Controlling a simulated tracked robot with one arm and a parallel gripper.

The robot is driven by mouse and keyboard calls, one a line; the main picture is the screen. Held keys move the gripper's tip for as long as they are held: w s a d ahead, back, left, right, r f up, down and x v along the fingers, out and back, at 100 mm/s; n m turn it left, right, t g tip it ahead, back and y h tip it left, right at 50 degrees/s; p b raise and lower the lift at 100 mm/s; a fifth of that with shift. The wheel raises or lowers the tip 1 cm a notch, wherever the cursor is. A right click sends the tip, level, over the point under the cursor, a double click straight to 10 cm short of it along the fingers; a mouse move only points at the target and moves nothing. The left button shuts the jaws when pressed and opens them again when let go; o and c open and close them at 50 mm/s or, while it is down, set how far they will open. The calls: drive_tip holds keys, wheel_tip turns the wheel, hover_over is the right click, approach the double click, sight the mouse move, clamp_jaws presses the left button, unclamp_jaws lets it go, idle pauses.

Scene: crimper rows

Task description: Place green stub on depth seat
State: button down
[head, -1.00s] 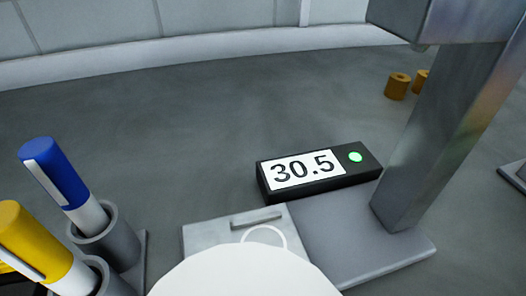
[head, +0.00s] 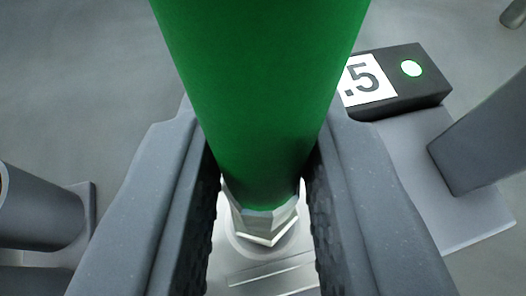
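The green stub (head: 262,90) is a thick green cylinder running from the top of the head view down between the fingers of my gripper (head: 263,190). The two dark ribbed pads sit against its lower sides, and the gripper looks shut on it. A faceted pale metal end (head: 262,222) shows below the green. It is over a light metal plate with a round ring mark, which I take as the depth seat (head: 225,262). I cannot tell whether the metal end touches the plate. The fingers hide much of the plate.
A black display box (head: 430,88) with a lit green dot stands at the right, its number partly hidden. A grey post (head: 485,140) rises from a flat base (head: 425,165) at the right edge. A grey tube holder (head: 35,210) is at the left.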

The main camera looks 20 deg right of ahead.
drive_tip(key=shift+f, duration=0.25)
drive_tip(key=c, duration=1.3)
unclamp_jaws()
drive_tip(key=shift+s+r, duration=0.1)
drive_tip(key=p+v, duration=0.2)
drive_tip(key=v, duration=1)
